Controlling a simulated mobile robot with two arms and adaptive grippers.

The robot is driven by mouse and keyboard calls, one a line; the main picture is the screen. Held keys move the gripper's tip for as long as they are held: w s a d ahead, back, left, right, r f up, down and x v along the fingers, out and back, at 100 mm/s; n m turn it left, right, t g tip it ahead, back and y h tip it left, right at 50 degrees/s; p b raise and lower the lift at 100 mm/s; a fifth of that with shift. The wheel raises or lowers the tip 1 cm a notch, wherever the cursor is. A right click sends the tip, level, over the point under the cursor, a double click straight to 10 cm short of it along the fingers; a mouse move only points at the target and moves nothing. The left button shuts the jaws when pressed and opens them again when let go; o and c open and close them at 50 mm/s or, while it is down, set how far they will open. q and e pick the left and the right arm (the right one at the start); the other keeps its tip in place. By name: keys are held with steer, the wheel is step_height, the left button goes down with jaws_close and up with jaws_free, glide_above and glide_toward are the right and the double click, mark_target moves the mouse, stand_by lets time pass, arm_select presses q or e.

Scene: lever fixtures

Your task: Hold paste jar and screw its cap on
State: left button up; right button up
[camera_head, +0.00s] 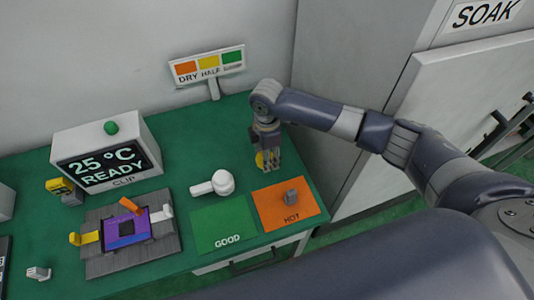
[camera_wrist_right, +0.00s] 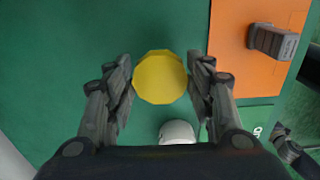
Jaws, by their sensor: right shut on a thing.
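My right gripper (camera_head: 267,168) is at the back right of the green table. Its fingers (camera_wrist_right: 160,90) stand on both sides of a yellow, faceted, round-topped thing (camera_wrist_right: 160,77), which fits the paste jar or its cap; I cannot tell which. The gripper is shut on it. In the head view the fingers hide most of the yellow thing (camera_head: 260,160). A white rounded thing with a short handle (camera_head: 222,183) lies to the left and front of the gripper; its white top (camera_wrist_right: 178,132) shows in the right wrist view. My left gripper is not in view.
An orange HOT mat (camera_head: 270,208) holds a dark grey block (camera_head: 291,197). A green GOOD mat (camera_head: 222,222) lies beside it. A grey clip fixture (camera_head: 105,262) and a READY display box (camera_head: 104,158) stand left. A colour sign (camera_head: 207,65) stands behind; a grey cabinet is right.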

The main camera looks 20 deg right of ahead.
step_height(320, 180, up, 6)
steer(key=p, duration=0.5)
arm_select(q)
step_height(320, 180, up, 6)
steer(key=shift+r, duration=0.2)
arm_select(e)
steer(key=shift+f, duration=0.1)
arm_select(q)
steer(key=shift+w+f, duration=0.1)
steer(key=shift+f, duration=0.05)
